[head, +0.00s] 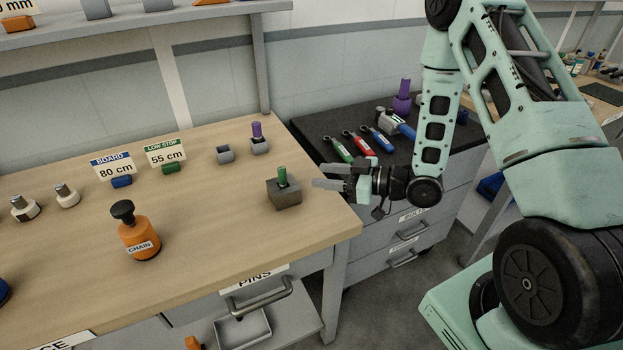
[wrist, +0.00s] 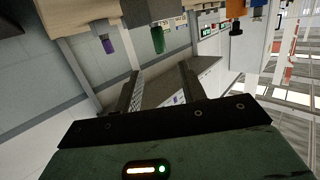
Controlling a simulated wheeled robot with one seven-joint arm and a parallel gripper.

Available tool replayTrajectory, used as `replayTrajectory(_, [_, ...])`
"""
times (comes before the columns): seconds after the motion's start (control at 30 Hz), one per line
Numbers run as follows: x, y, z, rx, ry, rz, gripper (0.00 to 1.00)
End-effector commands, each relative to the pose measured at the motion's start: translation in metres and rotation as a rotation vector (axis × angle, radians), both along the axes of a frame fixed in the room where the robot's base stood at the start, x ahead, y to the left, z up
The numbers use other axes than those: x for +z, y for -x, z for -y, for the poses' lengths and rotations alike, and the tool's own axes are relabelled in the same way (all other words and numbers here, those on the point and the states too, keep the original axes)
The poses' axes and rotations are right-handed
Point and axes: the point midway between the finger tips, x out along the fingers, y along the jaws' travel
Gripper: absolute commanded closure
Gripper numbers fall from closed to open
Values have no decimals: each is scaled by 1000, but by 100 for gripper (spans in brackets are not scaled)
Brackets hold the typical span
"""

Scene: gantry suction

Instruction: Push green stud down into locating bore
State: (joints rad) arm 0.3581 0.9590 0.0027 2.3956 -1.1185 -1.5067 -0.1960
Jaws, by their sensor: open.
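The green stud (head: 282,176) stands upright in the top of a dark grey block (head: 284,193) near the right end of the wooden bench; part of the stud shows above the block. The bore itself is hidden by the stud. My gripper (head: 322,176) is to the right of the stud, level with it and pointing left, with its fingers open and empty. The fingers are apart from the stud. In the wrist view the green stud (wrist: 158,40) appears beyond and above the fingertips (wrist: 160,74), hanging from the block (wrist: 137,14) because the picture is upside down.
A purple pin (head: 257,131) in a grey holder (head: 260,147) and an empty grey holder (head: 225,154) stand behind the block. An orange CHAIN bottle (head: 138,235) is at the left. Coloured-handled tools (head: 358,142) lie on the dark cabinet top behind my gripper. The bench around the block is clear.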

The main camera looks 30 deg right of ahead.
Motion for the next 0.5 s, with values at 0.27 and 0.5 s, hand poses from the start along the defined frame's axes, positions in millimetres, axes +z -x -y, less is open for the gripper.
replayTrajectory(0.27, [7, -14, -29, 14, 193, -94, 59])
replayTrajectory(0.5, [30, -4, -81, -42, 512, -344, 59])
